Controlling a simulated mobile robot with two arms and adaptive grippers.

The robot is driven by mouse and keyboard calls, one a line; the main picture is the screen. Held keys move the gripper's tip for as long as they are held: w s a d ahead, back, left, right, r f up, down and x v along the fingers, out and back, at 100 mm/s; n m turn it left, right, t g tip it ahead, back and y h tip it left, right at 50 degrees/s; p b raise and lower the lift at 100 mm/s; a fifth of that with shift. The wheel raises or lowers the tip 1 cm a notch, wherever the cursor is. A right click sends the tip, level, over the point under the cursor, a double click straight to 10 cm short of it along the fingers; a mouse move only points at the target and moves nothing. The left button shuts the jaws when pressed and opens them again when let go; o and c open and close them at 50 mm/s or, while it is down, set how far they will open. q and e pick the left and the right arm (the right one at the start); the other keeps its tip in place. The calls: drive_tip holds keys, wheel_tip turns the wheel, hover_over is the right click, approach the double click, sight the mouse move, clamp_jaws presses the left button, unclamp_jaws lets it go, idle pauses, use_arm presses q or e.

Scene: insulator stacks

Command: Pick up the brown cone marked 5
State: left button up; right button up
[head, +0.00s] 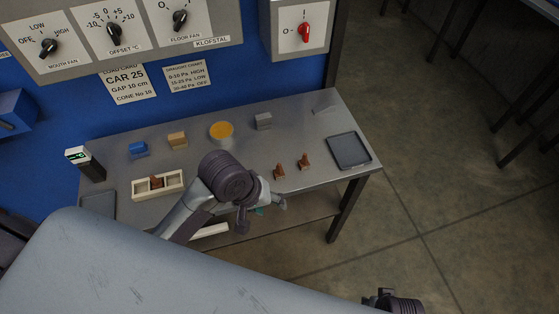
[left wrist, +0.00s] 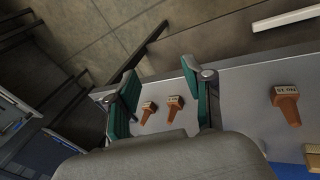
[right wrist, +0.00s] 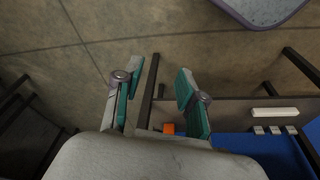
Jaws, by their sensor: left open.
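Two brown cones stand close together on the grey table, the left one (head: 279,173) and the right one (head: 304,161). They also show in the left wrist view, one (left wrist: 148,111) beside the other (left wrist: 175,107), between my fingers; their marks are too small to read. My left gripper (head: 263,211) is open and empty, near the table's front edge, apart from the cones. My right gripper (right wrist: 157,75) is open and empty, away from the table.
The white tray (head: 172,192) is at the left. A blue panel with dials stands behind.

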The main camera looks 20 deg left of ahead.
use_arm(q)
drive_tip(key=w+r+n+g, duration=0.1)
drive_tip(key=w+r+n, duration=0.2)
drive_tip(key=w+n, duration=0.35)
use_arm(e)
drive_tip(key=s+d+f, duration=0.1)
drive_tip(key=s+f, duration=0.6)
drive_tip(key=f, duration=0.6)
use_arm(q)
drive_tip(key=n+g, duration=0.1)
drive_tip(key=n, duration=0.8)
approach(278, 164)
drive_tip(key=x, duration=0.5)
drive_tip(key=shift+w+f, duration=0.15)
drive_tip(key=shift+d+f+p, duration=0.25)
drive_tip(key=shift+f+p, duration=0.2)
drive_tip(key=shift+f, duration=0.05)
drive_tip(key=x, duration=0.4)
drive_tip(key=shift+f+p, duration=0.2)
drive_tip(key=shift+p, duration=0.15)
use_arm(e)
drive_tip(key=s+d+f+g, duration=0.1)
drive_tip(key=s+d+f, duration=0.1)
drive_tip(key=s+f, duration=0.4)
drive_tip(key=s, duration=0.5)
drive_tip(key=shift+s+d+f+g, duration=0.15)
drive_tip(key=shift+s+f+g, duration=0.1)
drive_tip(key=shift+s+g, duration=0.05)
use_arm(q)
clamp_jaws()
